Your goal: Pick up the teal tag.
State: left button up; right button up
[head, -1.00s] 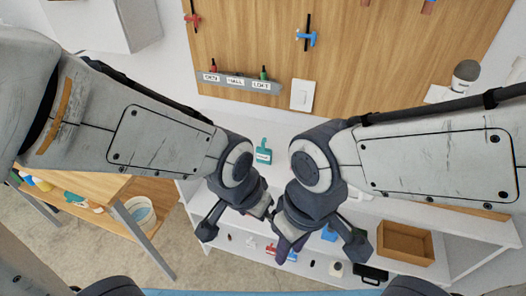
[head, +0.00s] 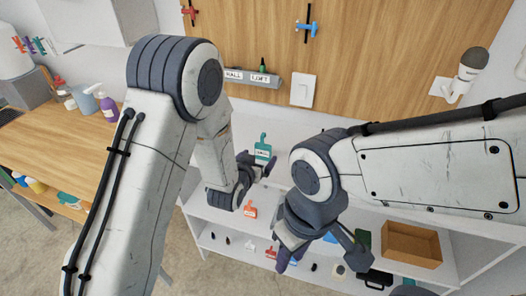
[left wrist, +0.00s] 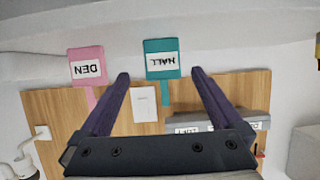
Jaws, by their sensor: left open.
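The teal tag (head: 263,149) stands or lies on the white shelf unit's top, near the wooden wall board. In the left wrist view the teal tag (left wrist: 152,47) shows upside-down lettering reading HALL. My left gripper (head: 257,161) is open, close to the tag in the head view. In the left wrist view, the tag's stem lies in line with the gap between my left fingertips (left wrist: 160,75); nothing is gripped. My right gripper (head: 286,256) hangs lower, over the shelf front; its finger gap is unclear.
A pink tag (left wrist: 87,52) reading DEN sits beside the teal one. A red tag (head: 250,210) is on the shelf. A wooden box (head: 411,241) stands at right. A labelled grey rail (head: 243,79) and a light switch (head: 303,90) are on the wall.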

aim_at(262, 150)
pick_arm(q)
jog(key=shift+x, duration=0.75)
jog(key=x, duration=0.1)
jog(key=p+x, duration=0.2)
jog(key=x, duration=0.1)
jog(key=shift+w+a+r, duration=0.15)
jog(key=shift+w+r, duration=0.1)
jog(key=shift+w+f, duration=0.3)
jog(key=shift+w, duration=0.15)
jog(key=c, duration=1.4)
jog(key=shift+r, duration=0.15)
